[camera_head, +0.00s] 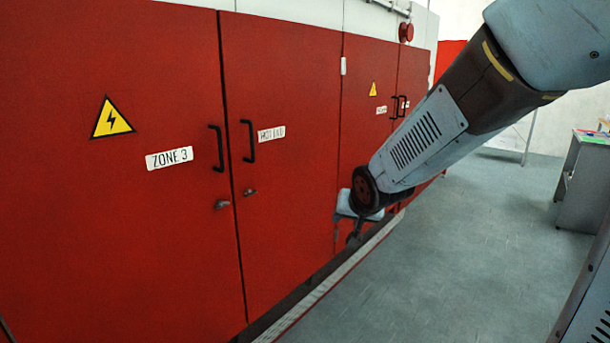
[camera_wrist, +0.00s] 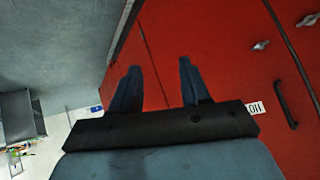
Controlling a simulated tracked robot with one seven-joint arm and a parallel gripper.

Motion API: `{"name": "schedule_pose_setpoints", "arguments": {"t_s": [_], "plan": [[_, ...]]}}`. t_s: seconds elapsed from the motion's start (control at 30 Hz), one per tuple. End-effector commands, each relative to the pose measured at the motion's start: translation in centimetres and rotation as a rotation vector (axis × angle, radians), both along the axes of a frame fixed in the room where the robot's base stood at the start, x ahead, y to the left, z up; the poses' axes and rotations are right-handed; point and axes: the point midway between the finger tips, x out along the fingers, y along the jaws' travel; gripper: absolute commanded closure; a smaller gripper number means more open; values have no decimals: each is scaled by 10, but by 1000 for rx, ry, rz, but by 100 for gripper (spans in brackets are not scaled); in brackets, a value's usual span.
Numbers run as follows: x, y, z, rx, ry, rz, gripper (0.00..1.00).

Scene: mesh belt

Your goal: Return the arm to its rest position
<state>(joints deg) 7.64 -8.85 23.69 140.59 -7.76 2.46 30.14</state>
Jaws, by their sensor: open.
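My arm reaches in from the upper right of the head view, bent down and to the left. My gripper (camera_head: 354,238) is small and partly hidden behind the wrist, in front of the red cabinet doors (camera_head: 288,215). In the wrist view my gripper (camera_wrist: 158,82) shows two dark fingers spread wide apart. Nothing is between them, and the red door surface (camera_wrist: 222,45) lies beyond. I cannot tell the exact gap between the fingertips and the doors.
The doors have black handles (camera_head: 249,141) and latches (camera_head: 221,204). A pale ledge (camera_head: 333,275) runs along their foot. Grey floor (camera_head: 440,260) is open to the right. A grey cabinet (camera_head: 585,185) stands at the far right. A red alarm fitting (camera_head: 405,32) is on the wall.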

Motion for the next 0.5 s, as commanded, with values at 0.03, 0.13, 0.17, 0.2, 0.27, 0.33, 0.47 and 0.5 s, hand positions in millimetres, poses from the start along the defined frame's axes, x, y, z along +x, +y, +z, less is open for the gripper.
{"name": "schedule_pose_setpoints", "arguments": {"t_s": [0.03,0.13,0.17,0.2,0.27,0.33,0.47,0.5], "plan": [[-9,-11,10,-31,3,-9,54],[-29,-32,25,-92,29,-23,54],[-36,-38,29,-108,37,-26,54],[-45,-47,35,-127,48,-32,54],[-59,-58,43,-153,67,-36,54],[-77,-70,51,-177,91,-42,54],[-112,-92,66,-208,137,-41,54],[-123,-97,70,-214,152,-39,54]]}}
